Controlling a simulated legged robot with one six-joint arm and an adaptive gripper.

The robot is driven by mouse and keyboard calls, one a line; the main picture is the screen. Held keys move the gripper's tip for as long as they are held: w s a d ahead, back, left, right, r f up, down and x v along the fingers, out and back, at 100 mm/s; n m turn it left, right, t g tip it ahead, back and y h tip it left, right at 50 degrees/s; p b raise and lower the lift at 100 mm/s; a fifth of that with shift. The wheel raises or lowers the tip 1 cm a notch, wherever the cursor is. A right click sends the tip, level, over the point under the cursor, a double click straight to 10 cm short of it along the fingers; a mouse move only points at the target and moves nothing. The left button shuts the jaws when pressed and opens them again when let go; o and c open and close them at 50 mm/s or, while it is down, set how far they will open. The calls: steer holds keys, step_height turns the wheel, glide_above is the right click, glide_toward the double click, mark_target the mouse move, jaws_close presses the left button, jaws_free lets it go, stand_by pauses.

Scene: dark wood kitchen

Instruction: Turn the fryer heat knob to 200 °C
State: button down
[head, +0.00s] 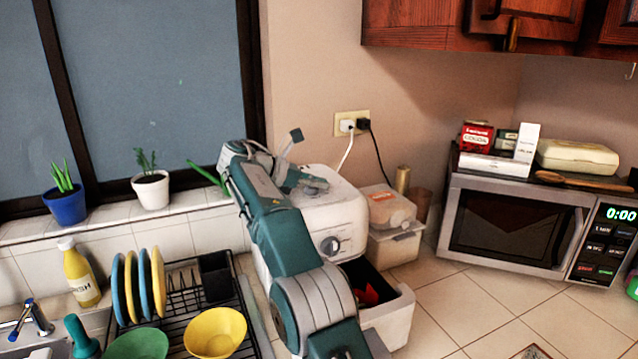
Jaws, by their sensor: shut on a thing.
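The white fryer (345,213) stands on the counter beyond my arm, with its drawer (388,322) pulled out and something red inside. A dark round dial (330,245) with a pale dial face shows on its front, clear of my gripper. My gripper (314,184) is low over the fryer's top, shut on what appears to be the heat knob there. The jaws hide most of that knob, and I cannot read its setting or any 200 °C mark.
A lidded container (392,245) stands right of the fryer, below a wall socket (351,123) with two plugs. A microwave (515,225) stands farther right. A dish rack (190,300) with plates and bowls is at the left. Counter tiles in front of the microwave are mostly clear.

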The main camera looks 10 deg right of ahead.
steer(key=shift+a+f, duration=0.15)
steer(key=shift+f, duration=0.3)
steer(key=c, duration=0.7)
jaws_free()
steer(key=shift+r, duration=0.25)
